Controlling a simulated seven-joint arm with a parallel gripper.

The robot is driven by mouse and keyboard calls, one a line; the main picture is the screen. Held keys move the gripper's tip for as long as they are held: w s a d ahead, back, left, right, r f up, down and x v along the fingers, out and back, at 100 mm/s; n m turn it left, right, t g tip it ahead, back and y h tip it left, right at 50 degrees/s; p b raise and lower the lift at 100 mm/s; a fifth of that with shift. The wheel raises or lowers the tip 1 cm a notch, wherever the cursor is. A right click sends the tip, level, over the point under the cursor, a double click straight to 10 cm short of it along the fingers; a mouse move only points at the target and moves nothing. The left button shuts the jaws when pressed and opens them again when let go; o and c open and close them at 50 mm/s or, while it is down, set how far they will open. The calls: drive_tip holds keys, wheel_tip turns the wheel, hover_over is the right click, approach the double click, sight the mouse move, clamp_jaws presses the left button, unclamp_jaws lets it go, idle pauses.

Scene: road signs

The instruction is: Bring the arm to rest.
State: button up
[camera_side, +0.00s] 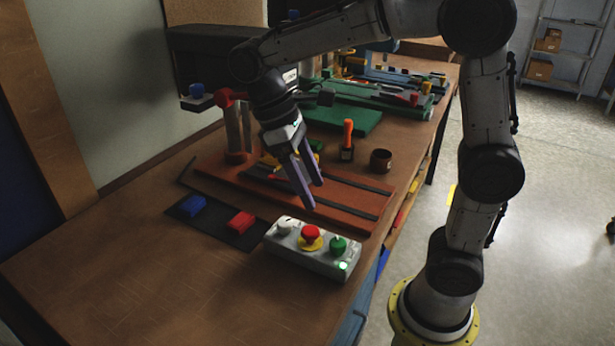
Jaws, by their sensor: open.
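My gripper (314,194) hangs from my arm over the workbench, with its two purple-grey fingers pointing down and to the right. The fingers are apart and nothing shows between them. The fingertips are above the front part of the red-brown board (345,212), just behind the grey control box (318,262). The box carries a red button on a yellow base (311,237), a green knob (338,244) and a pale knob (285,227). A small green light glows on its front. I cannot tell the exact height of the fingertips above the board.
A dark mat (222,228) with a blue block (191,206) and a red block (241,221) lies left of the box. A red-topped post (233,135) stands left. The bench's front left (110,270) is clear.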

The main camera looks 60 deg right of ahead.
drive_tip(key=shift+w+a+r, duration=0.1)
drive_tip(key=shift+w+r, duration=0.1)
drive_tip(key=shift+r, duration=0.35)
